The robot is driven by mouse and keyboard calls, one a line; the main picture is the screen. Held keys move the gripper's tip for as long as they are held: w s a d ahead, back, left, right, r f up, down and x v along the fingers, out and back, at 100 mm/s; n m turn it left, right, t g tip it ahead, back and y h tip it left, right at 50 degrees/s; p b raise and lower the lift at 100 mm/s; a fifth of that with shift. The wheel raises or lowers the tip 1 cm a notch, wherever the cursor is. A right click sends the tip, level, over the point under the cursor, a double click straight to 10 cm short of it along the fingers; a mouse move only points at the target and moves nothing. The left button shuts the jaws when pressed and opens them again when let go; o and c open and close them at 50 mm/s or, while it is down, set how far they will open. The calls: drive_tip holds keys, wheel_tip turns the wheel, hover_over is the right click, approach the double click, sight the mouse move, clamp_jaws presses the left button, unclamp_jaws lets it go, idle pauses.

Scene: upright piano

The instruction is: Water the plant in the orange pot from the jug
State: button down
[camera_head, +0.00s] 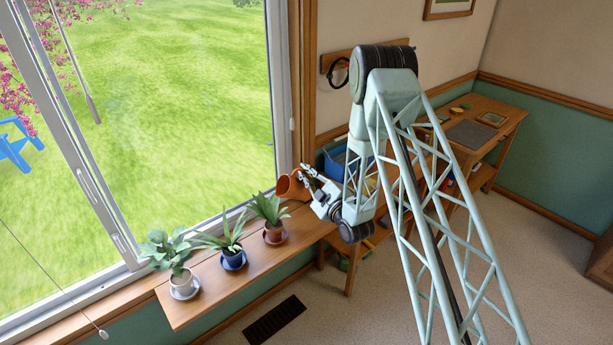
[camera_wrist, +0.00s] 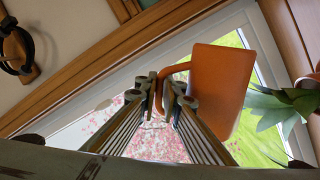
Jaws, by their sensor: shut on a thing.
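An orange jug (camera_head: 293,187) is held at the right end of the windowsill shelf, above and just right of the plant in the orange pot (camera_head: 274,232). My gripper (camera_head: 309,178) is shut on the jug's handle. In the wrist view my gripper (camera_wrist: 163,92) closes around the handle, with the jug's body (camera_wrist: 222,85) to its right. The jug looks tilted, mouth toward the left; no water can be made out. The plant's leaves (camera_head: 268,207) spread just below and left of the jug. Leaves (camera_wrist: 280,108) also show at the right of the wrist view.
Two more potted plants stand on the wooden shelf (camera_head: 205,300), one in a blue pot (camera_head: 232,256) and one in a white pot (camera_head: 183,282). The window lies behind them. A desk (camera_head: 490,130) and a blue bin (camera_head: 338,160) are to the right.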

drive_tip(key=shift+s+a+r+n+b, duration=0.1)
drive_tip(key=shift+a+r+n+b, duration=0.25)
drive_tip(key=shift+r+n, duration=0.2)
drive_tip(key=shift+s+a+r, duration=0.1)
drive_tip(key=shift+a, duration=0.05)
drive_tip(key=shift+s+a+r+n+b, duration=0.15)
drive_tip(key=shift+a+r+n+b, duration=0.15)
drive_tip(key=shift+r+n+b, duration=0.55)
drive_tip(key=shift+f, duration=0.25)
drive_tip(key=shift+s+a+r+b, duration=0.1)
drive_tip(key=shift+a+b, duration=0.1)
drive_tip(key=shift+b, duration=0.3)
drive_tip(key=shift+s+a+r+b, duration=0.1)
drive_tip(key=shift+a+r+b, duration=0.1)
drive_tip(key=shift+r+b, duration=0.1)
drive_tip(key=shift+b, duration=0.6)
drive_tip(key=shift+d+f, duration=0.1)
drive_tip(key=shift+f, duration=0.05)
